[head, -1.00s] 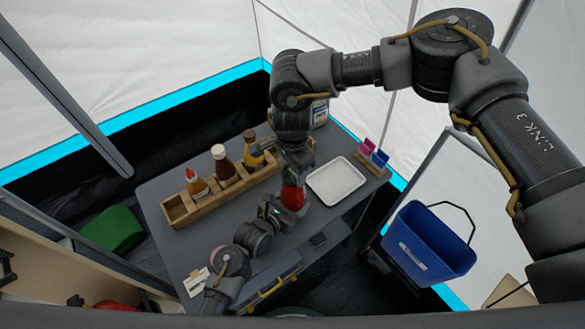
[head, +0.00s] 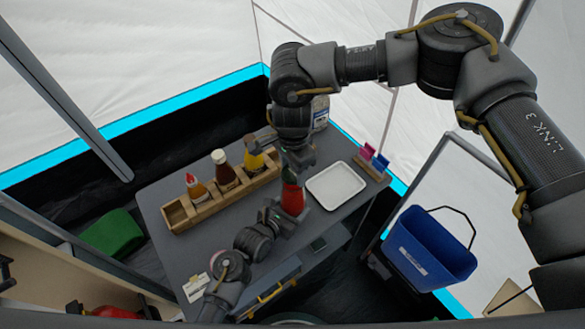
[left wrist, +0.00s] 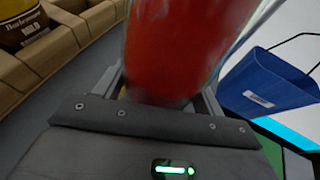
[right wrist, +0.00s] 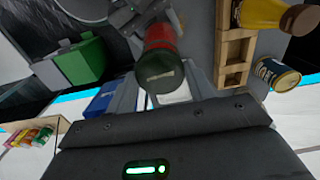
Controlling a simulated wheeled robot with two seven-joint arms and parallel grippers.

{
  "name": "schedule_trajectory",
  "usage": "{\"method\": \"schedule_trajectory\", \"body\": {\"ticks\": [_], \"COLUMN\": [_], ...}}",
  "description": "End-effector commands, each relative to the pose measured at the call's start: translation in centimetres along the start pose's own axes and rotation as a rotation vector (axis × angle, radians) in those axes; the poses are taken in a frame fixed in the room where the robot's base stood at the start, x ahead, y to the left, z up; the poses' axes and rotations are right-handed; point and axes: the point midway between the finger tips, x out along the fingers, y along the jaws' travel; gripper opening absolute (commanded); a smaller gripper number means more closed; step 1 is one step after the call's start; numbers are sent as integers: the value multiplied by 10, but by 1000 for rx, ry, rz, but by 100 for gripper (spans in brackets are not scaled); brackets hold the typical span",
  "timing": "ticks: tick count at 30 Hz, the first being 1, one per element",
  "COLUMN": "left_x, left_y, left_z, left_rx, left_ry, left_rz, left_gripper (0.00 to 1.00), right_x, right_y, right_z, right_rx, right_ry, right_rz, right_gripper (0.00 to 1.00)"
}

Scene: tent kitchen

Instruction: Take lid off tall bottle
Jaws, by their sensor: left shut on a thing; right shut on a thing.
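The tall bottle (head: 292,199) is red with a dark green lid (right wrist: 162,76). It stands at the table's near right side, beside the white tray. My left gripper (head: 280,219) is shut on the bottle's body from the near side. The red body (left wrist: 170,45) fills the middle of the left wrist view between the fingers. My right gripper (head: 294,170) comes down from above and is shut on the lid. In the right wrist view the lid lies between its fingers, with the red body beyond it. In the head view the right gripper partly hides the lid.
A wooden rack (head: 208,208) holds a red-tipped bottle (head: 194,185), a brown bottle (head: 224,169) and a yellow bottle (head: 253,153). A white tray (head: 336,184) lies right of the red bottle. A labelled jar (head: 321,112) stands behind my right wrist. A blue bucket (head: 428,248) stands right of the table.

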Motion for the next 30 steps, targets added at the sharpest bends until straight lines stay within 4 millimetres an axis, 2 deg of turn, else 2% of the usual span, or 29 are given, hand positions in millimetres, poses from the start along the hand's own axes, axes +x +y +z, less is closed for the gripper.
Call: {"method": "schedule_trajectory", "body": {"ticks": [9, 15, 16, 21, 22, 30], "left_x": [0, 0, 0, 0, 0, -1], "left_y": [-1, -1, -1, 0, 0, 0], "left_z": [-3, -3, -3, -2, -2, -1], "left_rx": [-2, -2, -2, -1, -1, 0], "left_ry": [6, 6, 6, 4, 3, 1], "left_rz": [-1, -1, -1, -1, -1, 0], "left_gripper": [6, 6, 71, 93, 95, 95], "right_x": [-35, -36, -36, -36, -36, -36], "right_y": [0, 0, 0, 0, 0, 0], "right_z": [0, 0, 0, 0, 0, 0], "right_rx": [0, 0, 0, 0, 0, 0], "right_ry": [1, 0, 0, 0, 0, 0], "right_rz": [-1, 0, 0, 0, 0, 0], "right_gripper": [25, 25, 25, 25, 25, 25]}}
